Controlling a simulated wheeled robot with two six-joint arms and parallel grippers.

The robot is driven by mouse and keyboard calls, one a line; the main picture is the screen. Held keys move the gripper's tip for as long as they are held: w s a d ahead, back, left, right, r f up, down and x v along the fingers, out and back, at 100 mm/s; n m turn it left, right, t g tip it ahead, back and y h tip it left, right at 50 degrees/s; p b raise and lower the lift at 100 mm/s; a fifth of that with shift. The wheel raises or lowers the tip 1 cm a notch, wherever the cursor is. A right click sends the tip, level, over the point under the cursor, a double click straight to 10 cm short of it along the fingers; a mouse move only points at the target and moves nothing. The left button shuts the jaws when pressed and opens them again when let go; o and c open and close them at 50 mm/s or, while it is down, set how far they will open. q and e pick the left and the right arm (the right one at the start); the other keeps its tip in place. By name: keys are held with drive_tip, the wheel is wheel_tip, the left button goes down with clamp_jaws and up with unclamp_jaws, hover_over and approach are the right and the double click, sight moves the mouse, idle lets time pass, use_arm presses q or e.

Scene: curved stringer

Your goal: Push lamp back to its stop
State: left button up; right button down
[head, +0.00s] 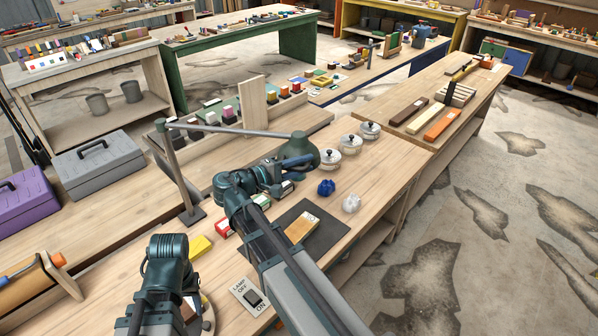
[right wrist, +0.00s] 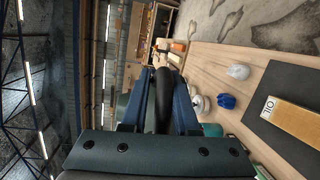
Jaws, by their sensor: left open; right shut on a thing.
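The lamp has a grey upright post (head: 178,165) on a flat base, a long level arm (head: 225,130) and a dark green shade (head: 304,150) at its right end. My right gripper (head: 290,167) reaches the near left side of the shade. In the right wrist view its two blue fingers (right wrist: 162,95) close on a dark rounded part of the lamp; the exact part is hard to make out. My left gripper (head: 168,262) is low at the left, over the near bench, apart from the lamp. Its fingers are mostly hidden by its wrist.
A switch plate marked lamp off/on (head: 248,297) lies near the front. A dark mat (head: 318,233) with a wooden block (head: 301,228), a blue lump (head: 326,187), a white lump (head: 351,204) and lidded pots (head: 349,144) lie right of the lamp. Small boxes sit beneath my right arm.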

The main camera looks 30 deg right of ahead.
sight(311, 145)
drive_tip(key=w+d+t, duration=0.1)
drive_tip(key=w+d, duration=0.1)
drive_tip(key=w+d+n+t, duration=0.1)
drive_tip(key=w+d, duration=0.1)
drive_tip(key=w, duration=0.1)
drive_tip(key=w+d+n+t+y, duration=0.1)
drive_tip(key=w+d, duration=0.1)
drive_tip(key=shift+w+d+f, duration=0.25)
drive_tip(key=shift+w+d, duration=0.1)
drive_tip(key=w+d+n+t+y, duration=0.3)
drive_tip(key=w+n+t+y, duration=0.1)
drive_tip(key=w, duration=1.3)
drive_tip(key=w+d+n+t+y, duration=0.3)
drive_tip(key=w+n+t+y, duration=0.1)
drive_tip(key=w, duration=1.2)
drive_tip(key=shift+w+d+r+n+t, duration=0.15)
drive_tip(key=shift+w+d+n+t, duration=0.15)
drive_tip(key=shift+n+t, duration=0.35)
drive_tip(key=shift+w+a, duration=0.1)
drive_tip(key=shift+a, duration=0.05)
drive_tip(key=c, duration=1.1)
unclamp_jaws()
drive_tip(key=o, duration=0.3)
drive_tip(key=shift+w, duration=0.2)
